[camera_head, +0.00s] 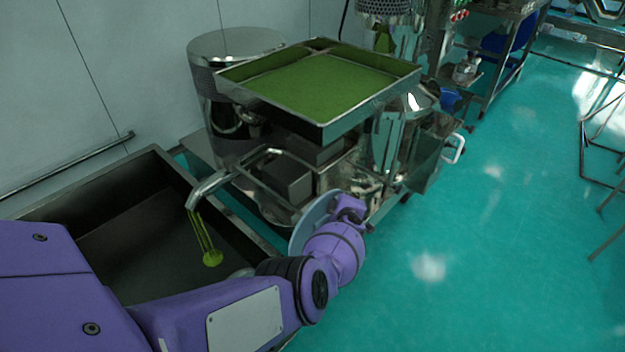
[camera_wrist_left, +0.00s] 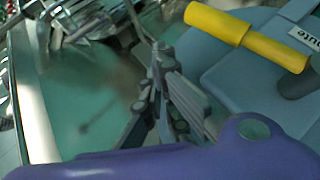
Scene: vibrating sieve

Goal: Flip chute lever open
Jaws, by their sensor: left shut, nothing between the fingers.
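The steel sieve machine (camera_head: 370,135) stands at the centre, with a square tray (camera_head: 320,85) of green powder on top. Its chute, a bent metal spout (camera_head: 213,184), points left, and green material hangs in strands below it. I cannot make out the lever in the head view. My left gripper (camera_head: 352,205) is close to the machine's near lower side, with its fingers mostly hidden by my wrist. In the left wrist view, the fingers (camera_wrist_left: 160,62) are together and empty. A yellow bar (camera_wrist_left: 245,35) shows to their right; I cannot tell whether it is the lever. My right gripper is out of view.
A dark metal basin (camera_head: 120,235) lies below the spout at the left. A steel drum (camera_head: 203,90) stands behind the machine. A shelf trolley (camera_head: 505,70) stands at the back right. The green floor (camera_head: 500,240) is clear to the right of the machine.

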